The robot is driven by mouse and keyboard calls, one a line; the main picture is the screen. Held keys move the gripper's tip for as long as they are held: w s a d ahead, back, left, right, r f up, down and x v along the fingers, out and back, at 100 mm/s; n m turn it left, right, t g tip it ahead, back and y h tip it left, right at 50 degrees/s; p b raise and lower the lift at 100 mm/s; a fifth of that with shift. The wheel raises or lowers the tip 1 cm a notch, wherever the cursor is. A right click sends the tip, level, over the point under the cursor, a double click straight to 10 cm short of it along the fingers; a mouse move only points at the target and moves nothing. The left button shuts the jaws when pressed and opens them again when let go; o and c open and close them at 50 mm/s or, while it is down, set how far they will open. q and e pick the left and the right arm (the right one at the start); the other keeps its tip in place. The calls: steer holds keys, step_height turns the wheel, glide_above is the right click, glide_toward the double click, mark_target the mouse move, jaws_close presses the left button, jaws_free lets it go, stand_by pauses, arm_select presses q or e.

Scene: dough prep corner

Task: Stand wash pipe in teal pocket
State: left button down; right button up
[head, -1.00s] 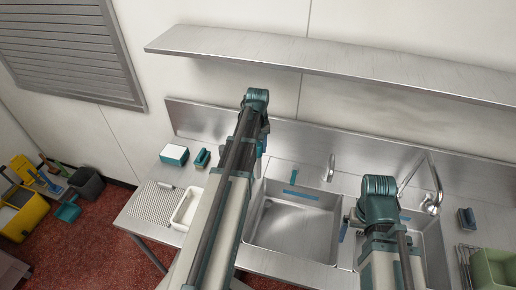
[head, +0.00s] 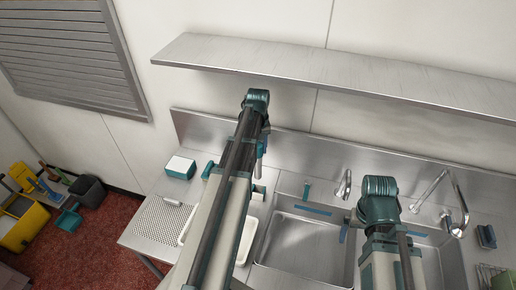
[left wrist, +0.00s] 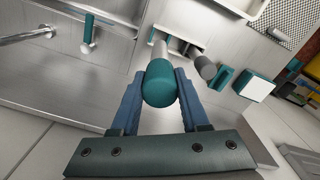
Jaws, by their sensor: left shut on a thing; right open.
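My left gripper (left wrist: 160,90) is shut on the wash pipe, whose rounded teal end (left wrist: 161,84) shows between the blue fingers. Its pale shaft runs away from the camera, and its far end is hard to make out. In the head view my left arm hides most of the gripper and pipe. A small teal-edged holder (head: 259,189) shows just right of that arm on the counter; I cannot tell for sure that it is the teal pocket. My right gripper (head: 345,227) is open over the sink area, partly hidden by its own arm.
A metal sink (head: 305,240) lies between my arms, with a tap (head: 345,184) behind it. A teal box with a white top (head: 180,167) and a smaller teal item (head: 208,170) stand left of my left arm. A perforated mat (head: 160,220) lies nearby. A wall shelf (head: 330,75) runs above.

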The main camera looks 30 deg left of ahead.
mark_target(258, 156)
arm_select(q)
steer(key=shift+m, duration=0.3)
steer(key=shift+d+f+b, duration=0.1)
steer(key=shift+f+b, duration=0.3)
steer(key=shift+b, duration=0.05)
step_height(258, 156, down, 6)
steer(key=b, duration=0.6)
steer(key=shift+f+b, duration=3.35)
jaws_free()
stand_by(0.5)
steer(key=shift+r, duration=0.1)
steer(key=shift+r+p, duration=4.45)
steer(key=shift+p, duration=0.1)
